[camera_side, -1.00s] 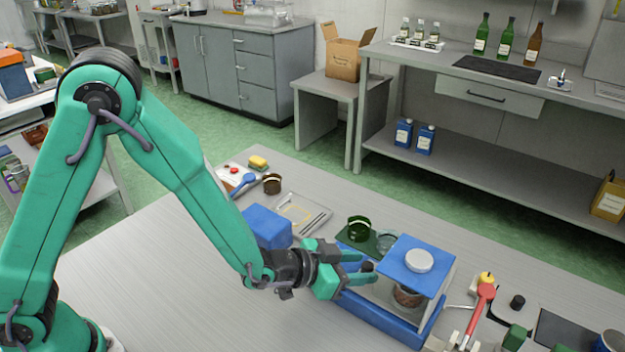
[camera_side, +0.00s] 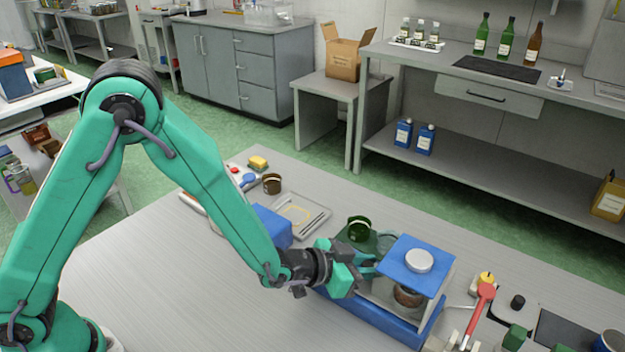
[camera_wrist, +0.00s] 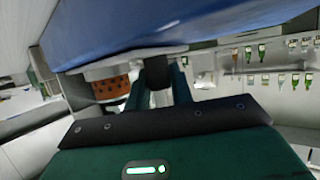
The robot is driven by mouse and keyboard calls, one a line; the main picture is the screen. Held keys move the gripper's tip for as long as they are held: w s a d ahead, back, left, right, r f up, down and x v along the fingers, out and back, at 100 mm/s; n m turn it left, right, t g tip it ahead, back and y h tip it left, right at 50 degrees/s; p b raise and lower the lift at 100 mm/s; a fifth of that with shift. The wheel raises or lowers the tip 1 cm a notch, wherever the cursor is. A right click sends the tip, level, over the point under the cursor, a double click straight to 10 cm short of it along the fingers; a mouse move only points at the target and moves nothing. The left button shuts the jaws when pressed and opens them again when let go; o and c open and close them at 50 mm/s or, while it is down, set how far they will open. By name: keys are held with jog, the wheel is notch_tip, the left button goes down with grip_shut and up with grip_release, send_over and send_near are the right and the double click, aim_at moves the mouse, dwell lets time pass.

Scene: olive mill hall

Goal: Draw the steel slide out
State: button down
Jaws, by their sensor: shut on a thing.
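A box with a blue top (camera_side: 408,262) and blue base (camera_side: 375,318) stands on the worktable. A white round cap sits on its top. A brown jar (camera_side: 408,297) shows inside it. My gripper (camera_side: 370,265) is at the box's left side, just under the top's edge. In the wrist view my gripper (camera_wrist: 157,88) is closed with its two teal fingers on either side of a dark knob (camera_wrist: 156,71). The blue top fills the upper part of that view. The steel slide itself cannot be made out clearly; the fingers and top hide that part.
A green cup (camera_side: 358,228) stands behind the box. A blue block (camera_side: 272,226) and a clear tray (camera_side: 301,213) lie to the left. A red-handled tool (camera_side: 482,305) and small items crowd the right. The table's front left is bare.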

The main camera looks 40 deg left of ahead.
jog(key=shift+n+t+y, duration=0.5)
jog(key=shift+y, duration=0.2)
jog(key=a, duration=0.7)
jog(key=shift+a, duration=0.35)
jog(key=c, duration=1.3)
grip_release()
jog(key=shift+o, duration=0.2)
jog(key=shift+s, duration=0.1)
jog(key=v, duration=0.7)
jog(key=shift+s+r, duration=0.25)
jog(key=shift+s, duration=0.05)
